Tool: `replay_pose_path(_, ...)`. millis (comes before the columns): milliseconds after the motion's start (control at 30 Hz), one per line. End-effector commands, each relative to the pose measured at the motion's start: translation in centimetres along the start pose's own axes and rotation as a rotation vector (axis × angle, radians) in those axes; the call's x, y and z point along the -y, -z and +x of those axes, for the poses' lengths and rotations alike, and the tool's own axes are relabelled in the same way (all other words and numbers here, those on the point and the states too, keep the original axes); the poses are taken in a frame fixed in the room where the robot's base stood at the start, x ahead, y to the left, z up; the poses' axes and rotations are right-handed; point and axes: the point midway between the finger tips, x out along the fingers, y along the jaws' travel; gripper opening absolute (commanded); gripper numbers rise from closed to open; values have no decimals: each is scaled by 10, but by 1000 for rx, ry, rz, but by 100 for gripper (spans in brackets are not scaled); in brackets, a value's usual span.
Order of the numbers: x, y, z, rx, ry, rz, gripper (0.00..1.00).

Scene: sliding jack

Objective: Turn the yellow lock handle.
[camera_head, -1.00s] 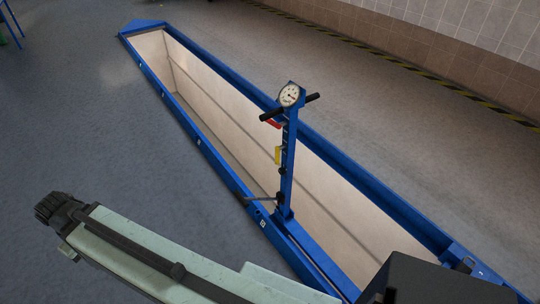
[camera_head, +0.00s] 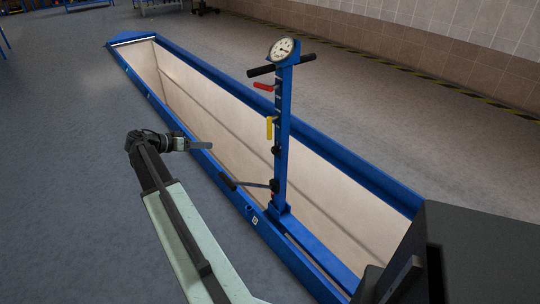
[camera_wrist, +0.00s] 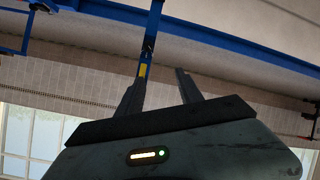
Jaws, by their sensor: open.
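The yellow lock handle (camera_head: 269,128) hangs downward on the left side of the blue jack post (camera_head: 283,150), below a red handle (camera_head: 263,87). My gripper (camera_head: 205,145) is in the head view to the left of the post, apart from it and a little lower in the picture than the yellow handle. In the wrist view my gripper (camera_wrist: 160,80) shows two spread fingers with nothing between them. The yellow handle (camera_wrist: 143,71) appears small there, beyond the fingertips and near the left finger.
A round gauge (camera_head: 284,49) and a black crossbar top the post. A black lever (camera_head: 245,184) sticks out left near the post's base. The post stands on a long blue-framed pit (camera_head: 180,118). The grey floor (camera_head: 70,180) left of the pit is clear.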

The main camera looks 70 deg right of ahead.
Motion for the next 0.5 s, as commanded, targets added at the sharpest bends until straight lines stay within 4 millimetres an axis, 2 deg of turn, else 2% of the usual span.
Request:
replay_pose_path(33,8,-6,60,-57,-80,102,43)
replay_pose_path(100,-7,13,110,-151,-172,233,43)
replay_pose_path(200,-29,35,162,-273,-266,370,43)
replay_pose_path(333,-51,53,196,-376,-330,470,43)
replay_pose_path(500,-61,64,203,-416,-349,504,43)
